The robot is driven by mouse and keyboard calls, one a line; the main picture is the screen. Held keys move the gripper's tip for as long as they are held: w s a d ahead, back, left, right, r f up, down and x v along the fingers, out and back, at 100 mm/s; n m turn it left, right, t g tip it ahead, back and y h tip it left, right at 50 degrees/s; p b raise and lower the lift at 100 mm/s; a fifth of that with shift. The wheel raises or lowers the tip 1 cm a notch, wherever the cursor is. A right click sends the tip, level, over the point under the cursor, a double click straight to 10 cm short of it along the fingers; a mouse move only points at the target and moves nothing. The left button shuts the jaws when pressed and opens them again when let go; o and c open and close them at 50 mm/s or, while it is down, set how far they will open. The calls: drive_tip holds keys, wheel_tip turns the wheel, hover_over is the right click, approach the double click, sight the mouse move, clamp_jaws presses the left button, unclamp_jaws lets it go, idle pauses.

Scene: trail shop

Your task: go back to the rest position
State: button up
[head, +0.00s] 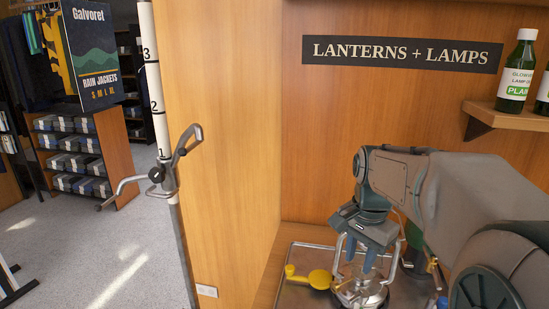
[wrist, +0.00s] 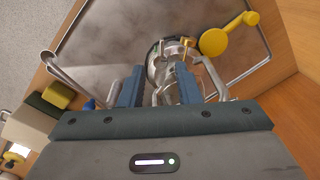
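My gripper (head: 361,256) points down over a silver metal lantern (head: 358,293) on a counter at the lower right of the head view. In the wrist view, the two blue-grey fingers of my gripper (wrist: 160,80) stand apart with a gap between them. I see nothing clamped between the fingers. Whether a finger touches the frame, I cannot tell. My fingers and arm hide part of the lantern.
The lantern stands in a rimmed metal tray (wrist: 110,35) with a yellow disc-ended piece (head: 319,279). Wooden panels (head: 225,150) stand close behind and left. A shelf (head: 510,118) with bottles (head: 517,72) is at upper right. A yellow block (wrist: 58,95) lies left of the tray. Open floor (head: 90,245) lies left.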

drive_tip(key=s+a+f+n+t, duration=0.1)
drive_tip(key=s+a+f+n, duration=0.1)
drive_tip(key=s+n, duration=0.3)
drive_tip(key=s+a+f+n+t, duration=0.1)
drive_tip(key=s+a+f+n, duration=0.2)
drive_tip(key=s+n, duration=0.2)
drive_tip(key=shift+s+a+n+t, duration=0.3)
drive_tip(key=shift+s+a+n, duration=0.1)
drive_tip(key=shift+s, duration=1.25)
drive_tip(key=shift+f, duration=0.1)
